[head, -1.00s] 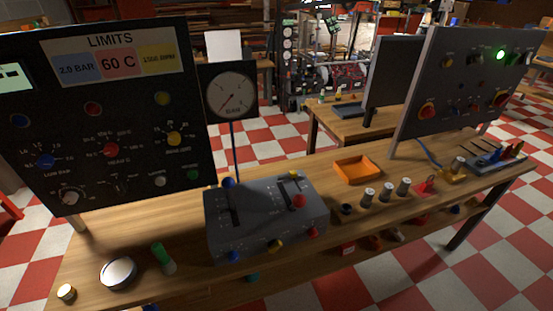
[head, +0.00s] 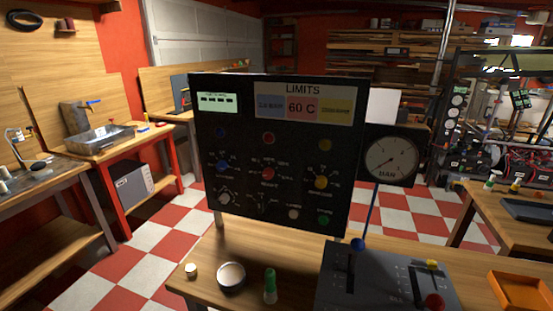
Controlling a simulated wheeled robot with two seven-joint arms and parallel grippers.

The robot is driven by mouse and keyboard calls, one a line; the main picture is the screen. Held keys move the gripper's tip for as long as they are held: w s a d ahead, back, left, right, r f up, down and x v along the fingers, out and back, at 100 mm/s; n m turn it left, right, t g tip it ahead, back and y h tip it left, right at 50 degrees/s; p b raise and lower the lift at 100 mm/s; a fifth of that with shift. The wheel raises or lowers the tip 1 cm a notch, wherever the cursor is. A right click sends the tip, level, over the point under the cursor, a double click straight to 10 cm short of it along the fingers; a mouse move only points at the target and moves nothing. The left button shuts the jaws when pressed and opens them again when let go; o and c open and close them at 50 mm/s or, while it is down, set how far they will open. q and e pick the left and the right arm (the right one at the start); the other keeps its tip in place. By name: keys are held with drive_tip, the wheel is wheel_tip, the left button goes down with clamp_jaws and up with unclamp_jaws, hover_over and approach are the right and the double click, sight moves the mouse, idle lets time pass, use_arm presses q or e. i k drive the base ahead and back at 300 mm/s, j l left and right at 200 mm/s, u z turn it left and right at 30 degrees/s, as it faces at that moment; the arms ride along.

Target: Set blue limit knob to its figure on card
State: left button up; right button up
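The black limits panel (head: 215,125) stands upright on the wooden bench in the middle of the head view. The blue limit knob (head: 222,167) is at its left, with scale marks around it too small to read. The LIMITS card (head: 303,91) at the top has a blue field (head: 269,107) whose figure ends in BAR; its digits are not clear now. The red field (head: 301,107) reads 60 C. A red knob (head: 268,173) and a yellow knob (head: 321,182) sit to the right of the blue one. Neither gripper is in view.
A round gauge (head: 390,160) stands right of the panel, behind a grey lever box (head: 385,280). A white-topped round part (head: 231,275), a green-topped cylinder (head: 270,285) and a small cap (head: 191,270) stand on the bench in front. An orange tray (head: 520,291) is at right.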

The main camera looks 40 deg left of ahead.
sight(222, 165)
drive_tip(key=u, duration=1.6)
